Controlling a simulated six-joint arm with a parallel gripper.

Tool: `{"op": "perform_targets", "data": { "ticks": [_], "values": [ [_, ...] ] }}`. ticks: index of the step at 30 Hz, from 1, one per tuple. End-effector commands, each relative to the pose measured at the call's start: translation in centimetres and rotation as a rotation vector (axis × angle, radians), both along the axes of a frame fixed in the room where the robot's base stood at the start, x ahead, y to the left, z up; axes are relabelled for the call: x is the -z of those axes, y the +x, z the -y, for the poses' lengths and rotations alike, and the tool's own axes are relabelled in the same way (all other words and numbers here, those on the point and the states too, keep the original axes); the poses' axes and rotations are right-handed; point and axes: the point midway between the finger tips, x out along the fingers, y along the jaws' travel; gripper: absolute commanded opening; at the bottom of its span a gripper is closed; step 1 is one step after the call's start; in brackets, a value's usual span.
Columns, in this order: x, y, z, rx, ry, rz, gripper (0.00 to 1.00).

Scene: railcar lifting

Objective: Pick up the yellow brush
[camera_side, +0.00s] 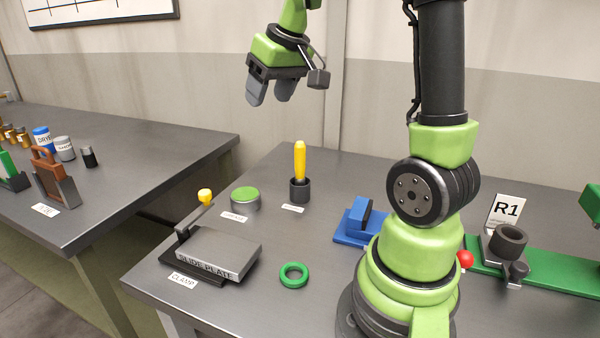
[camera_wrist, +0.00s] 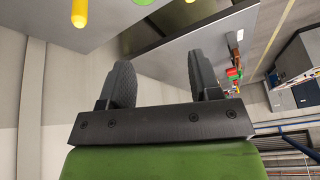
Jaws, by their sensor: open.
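The yellow brush (camera_side: 300,161) stands upright in a dark round holder (camera_side: 300,190) on the table, its yellow handle pointing up. In the wrist view a yellow rounded end (camera_wrist: 79,14), which looks like the brush handle, shows at the top left. My gripper (camera_side: 270,95) is above the table, up and to the left of the brush in the side view, and apart from it. Its two grey fingers are spread with nothing between them; they also show in the wrist view (camera_wrist: 165,82). The lower end of the brush is hidden inside the holder.
Left of the brush are a green-topped tin (camera_side: 245,198) and a clamp with a slide plate (camera_side: 222,252) and yellow-knobbed lever. A green ring (camera_side: 293,275) lies in front. A blue block fixture (camera_side: 358,222) stands right. A second table (camera_side: 130,150) is at left.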

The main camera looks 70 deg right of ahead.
Motion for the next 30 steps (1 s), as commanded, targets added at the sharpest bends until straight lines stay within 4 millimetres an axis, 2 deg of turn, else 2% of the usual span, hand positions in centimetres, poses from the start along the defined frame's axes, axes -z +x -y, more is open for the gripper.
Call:
{"op": "perform_targets", "data": {
  "ticks": [1, 3, 6, 10, 15, 21, 26, 30],
  "values": [
    [1.4, 0.4, 2.9, 0.02, -0.003, -0.032, 0.57],
    [3.1, 0.5, 6.3, 0.024, -0.013, -0.065, 0.57],
    [5.5, 0.1, 10.3, 0.027, -0.02, -0.101, 0.57],
    [7.7, -0.7, 13.5, 0.028, -0.023, -0.13, 0.57],
    [9.6, -0.9, 14.8, 0.023, -0.022, -0.144, 0.57],
    [12.3, -0.1, 15.1, 0.022, -0.022, -0.142, 0.57],
    [13.5, 0.2, 15.2, 0.023, -0.024, -0.142, 0.57],
    [15.5, 0.5, 15.3, 0.022, -0.021, -0.144, 0.57]
  ]
}}
